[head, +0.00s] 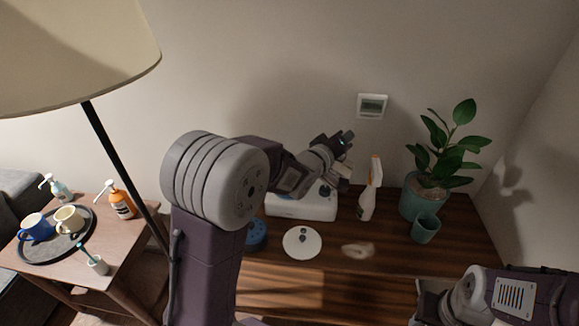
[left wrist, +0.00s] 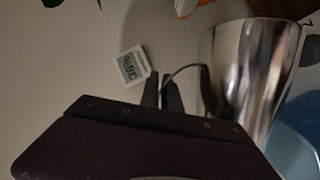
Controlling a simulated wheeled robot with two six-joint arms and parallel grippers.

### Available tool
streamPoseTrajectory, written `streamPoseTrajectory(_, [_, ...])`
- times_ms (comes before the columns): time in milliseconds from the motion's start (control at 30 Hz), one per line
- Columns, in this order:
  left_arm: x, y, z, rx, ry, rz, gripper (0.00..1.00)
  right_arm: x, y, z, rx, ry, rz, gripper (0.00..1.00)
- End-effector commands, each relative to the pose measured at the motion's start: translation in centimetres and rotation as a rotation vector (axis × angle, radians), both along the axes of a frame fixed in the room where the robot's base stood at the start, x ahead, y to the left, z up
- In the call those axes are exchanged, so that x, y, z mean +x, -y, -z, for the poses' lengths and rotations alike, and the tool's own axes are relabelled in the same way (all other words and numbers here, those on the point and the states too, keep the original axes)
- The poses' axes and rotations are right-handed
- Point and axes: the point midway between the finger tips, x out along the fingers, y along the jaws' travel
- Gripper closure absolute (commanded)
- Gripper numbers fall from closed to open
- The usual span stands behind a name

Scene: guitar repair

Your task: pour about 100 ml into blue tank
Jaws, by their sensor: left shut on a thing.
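My left gripper (head: 343,150) is over the back of the dark wooden cabinet, above a white appliance (head: 300,206). In the left wrist view its dark fingers (left wrist: 161,92) are shut on the thin dark handle of a shiny metal jug (left wrist: 240,70). The jug looks tilted; its contents are hidden. A pale blue translucent surface, seemingly the blue tank (left wrist: 292,150), shows below the jug at the lower right, mostly cut off. In the head view my arm hides much of the jug and tank. My right gripper (head: 428,300) is low at the right, its fingers unclear.
A white spray bottle (head: 368,195), a potted plant (head: 425,198) and a teal cup (head: 425,229) stand to the right. A white disc (head: 302,242) and a blue round thing (head: 257,235) lie in front. A wall display (head: 372,105) hangs behind. A lamp (head: 75,50) stands left.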

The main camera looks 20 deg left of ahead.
Motion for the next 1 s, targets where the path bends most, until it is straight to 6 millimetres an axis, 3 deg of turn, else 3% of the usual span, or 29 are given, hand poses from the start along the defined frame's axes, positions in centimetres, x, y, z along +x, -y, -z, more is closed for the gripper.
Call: streamPoseTrajectory(1000, [0.00, -0.64, -0.96, -0.070, 0.011, -0.002, 1.00, 0.00, 0.00, -0.75, 0.000, 0.000, 0.000, 0.60])
